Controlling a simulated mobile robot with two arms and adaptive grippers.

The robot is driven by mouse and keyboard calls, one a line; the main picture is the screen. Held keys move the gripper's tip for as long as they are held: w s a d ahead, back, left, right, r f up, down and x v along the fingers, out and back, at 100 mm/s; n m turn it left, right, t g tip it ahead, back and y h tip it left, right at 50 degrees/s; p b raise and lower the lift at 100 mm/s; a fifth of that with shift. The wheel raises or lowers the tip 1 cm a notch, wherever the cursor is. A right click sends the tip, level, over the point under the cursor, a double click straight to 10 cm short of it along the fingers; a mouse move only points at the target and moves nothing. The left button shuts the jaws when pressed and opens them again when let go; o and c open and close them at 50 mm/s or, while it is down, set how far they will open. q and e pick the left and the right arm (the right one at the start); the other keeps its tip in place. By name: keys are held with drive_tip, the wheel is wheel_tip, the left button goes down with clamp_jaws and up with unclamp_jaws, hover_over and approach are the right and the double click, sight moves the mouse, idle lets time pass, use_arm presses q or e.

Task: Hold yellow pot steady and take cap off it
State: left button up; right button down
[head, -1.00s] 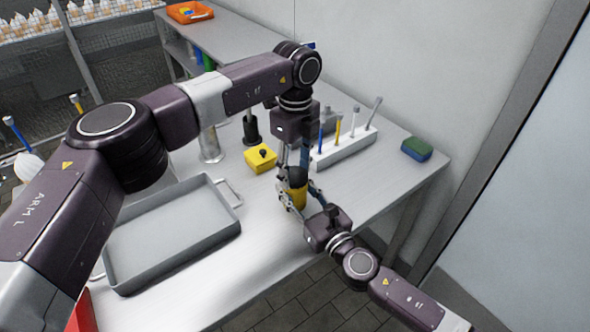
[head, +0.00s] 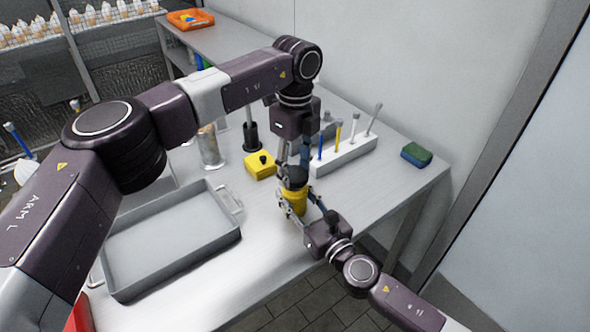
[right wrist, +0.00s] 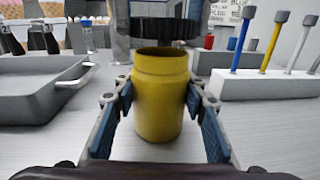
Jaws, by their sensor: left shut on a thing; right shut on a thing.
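The yellow pot (head: 295,206) stands upright at the table's right front part, between the fingers of my right gripper (head: 304,204). In the right wrist view the blue-padded fingers of that gripper (right wrist: 163,118) close on both sides of the pot (right wrist: 160,100), whose rim shows. The dark cap (right wrist: 162,28) is just above the rim, apart from it; in the head view it shows above the pot (head: 293,180). My left gripper (head: 292,166) comes from above and is shut on the cap. I cannot tell whether the pot's base touches the table.
A grey tray (head: 225,246) lies to the left. Behind are a yellow block with a black knob (head: 259,166), a dark stand (head: 251,138), a metal cup (head: 211,150) and a white rack (head: 352,150) of coloured sticks. A green-blue sponge (head: 417,154) lies at right.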

sight(295, 174)
use_arm(q)
drive_tip(key=shift+r, duration=1.85)
use_arm(e)
drive_tip(key=c, duration=1.1)
unclamp_jaws()
drive_tip(key=shift+c, duration=0.2)
